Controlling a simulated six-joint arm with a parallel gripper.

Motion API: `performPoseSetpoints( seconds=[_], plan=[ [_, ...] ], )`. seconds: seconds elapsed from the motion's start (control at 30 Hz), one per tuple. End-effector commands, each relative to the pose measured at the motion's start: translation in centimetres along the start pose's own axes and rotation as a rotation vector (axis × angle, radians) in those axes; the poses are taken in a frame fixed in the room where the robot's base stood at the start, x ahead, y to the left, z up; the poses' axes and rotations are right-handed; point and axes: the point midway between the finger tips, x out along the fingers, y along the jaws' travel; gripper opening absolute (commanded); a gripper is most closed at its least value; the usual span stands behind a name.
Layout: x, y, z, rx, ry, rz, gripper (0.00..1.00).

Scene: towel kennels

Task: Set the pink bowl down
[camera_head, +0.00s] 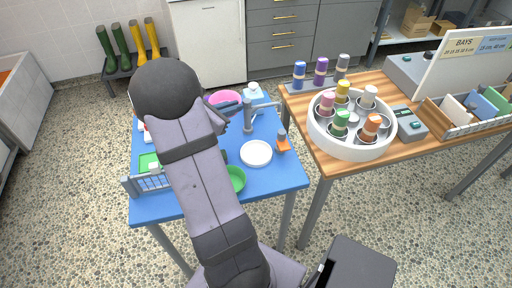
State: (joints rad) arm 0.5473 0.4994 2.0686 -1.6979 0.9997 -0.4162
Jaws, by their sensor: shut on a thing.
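The pink bowl (224,98) is at the far side of the blue table (268,182), just beyond my gripper (232,108). My gripper's dark fingers reach to the bowl's near rim and are shut on it. My arm covers much of the left half of the table and hides part of the gripper. I cannot tell whether the bowl touches the table or is held a little above it.
A white plate (256,153), a partly hidden green bowl (236,180), a grey post (249,118), an orange item (282,144) and a grey rack (150,181) are on the table. A wooden table (335,168) with a round white tray (350,153) stands right.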

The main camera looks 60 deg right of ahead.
Motion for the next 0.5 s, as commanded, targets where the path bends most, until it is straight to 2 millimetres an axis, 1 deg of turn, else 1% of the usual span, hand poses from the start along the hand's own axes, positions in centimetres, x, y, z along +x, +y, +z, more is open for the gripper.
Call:
performPoseSetpoints(
  seconds=[0.03, 0.17, 0.3, 0.4, 0.5],
  plan=[
    [-0.4, -0.5, 0.3, -0.017, 0.007, 0.021, 0.00],
    [-0.6, -2.3, -0.1, -0.037, 0.021, 0.060, 0.00],
    [0.1, -6.3, 0.0, -0.027, 0.019, 0.030, 0.00],
    [0.3, -8.9, 0.0, -0.019, 0.016, 0.009, 0.00],
    [0.4, -11.1, 0.0, -0.011, 0.013, -0.006, 0.00]
  ],
)
